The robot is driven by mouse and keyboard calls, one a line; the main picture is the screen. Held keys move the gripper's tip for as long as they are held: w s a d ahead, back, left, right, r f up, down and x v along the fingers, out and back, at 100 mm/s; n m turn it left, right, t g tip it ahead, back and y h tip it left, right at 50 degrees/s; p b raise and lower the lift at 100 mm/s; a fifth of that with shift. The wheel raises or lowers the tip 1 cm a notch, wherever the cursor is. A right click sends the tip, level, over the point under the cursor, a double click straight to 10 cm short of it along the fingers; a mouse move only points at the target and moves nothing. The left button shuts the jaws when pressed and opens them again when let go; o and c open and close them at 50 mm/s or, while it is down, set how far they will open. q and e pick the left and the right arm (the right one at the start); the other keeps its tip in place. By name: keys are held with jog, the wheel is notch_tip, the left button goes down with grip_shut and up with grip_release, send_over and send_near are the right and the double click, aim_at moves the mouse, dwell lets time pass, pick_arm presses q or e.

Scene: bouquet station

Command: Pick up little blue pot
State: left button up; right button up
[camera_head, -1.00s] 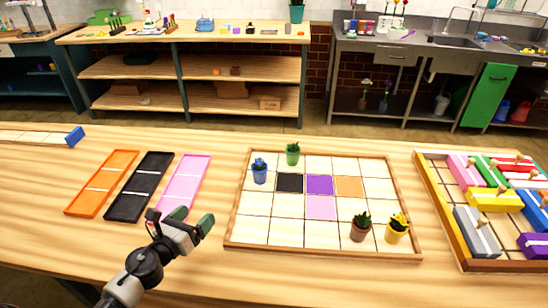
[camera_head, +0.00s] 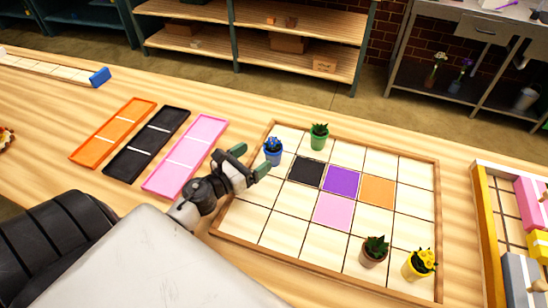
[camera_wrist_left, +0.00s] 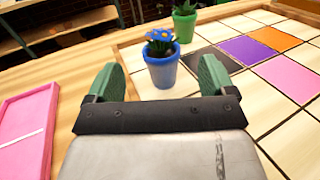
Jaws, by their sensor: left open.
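The little blue pot (camera_head: 273,157) with blue flowers stands upright on a tile at the left side of the wooden grid board (camera_head: 291,228). In the left wrist view the blue pot (camera_wrist_left: 161,69) shows ahead of my left gripper, roughly midway between its green fingers. My left gripper (camera_head: 249,164) is open and empty, just left of the blue pot in the head view; whether a finger touches it is unclear, though the wrist view shows it apart. My right gripper is not in view.
A green pot (camera_head: 319,137) stands close behind the blue pot. A brown pot (camera_head: 373,253) and a yellow pot (camera_head: 419,266) stand at the board's near right. Orange (camera_head: 112,132), black (camera_head: 146,146) and pink (camera_head: 185,157) trays lie left. A block crate (camera_head: 487,235) stands right.

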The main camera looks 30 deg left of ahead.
aim_at(269, 148)
pick_arm(q)
jog(key=shift+w+d+f+p, duration=0.1)
jog(key=shift+w+f+p, duration=0.15)
jog(key=shift+w, duration=0.25)
jog(key=shift+w+d+f+p, duration=0.1)
jog(key=shift+w+f+p, duration=0.1)
jog(key=shift+w, duration=0.3)
jog(key=shift+w+r, duration=0.1)
jog(key=shift+w, duration=0.25)
jog(key=w, duration=0.2)
jog(key=w+d+p, duration=0.1)
jog(key=w, duration=0.1)
jog(key=shift+w, duration=0.5)
jog(key=c, duration=1.1)
jog(key=shift+c, duration=0.2)
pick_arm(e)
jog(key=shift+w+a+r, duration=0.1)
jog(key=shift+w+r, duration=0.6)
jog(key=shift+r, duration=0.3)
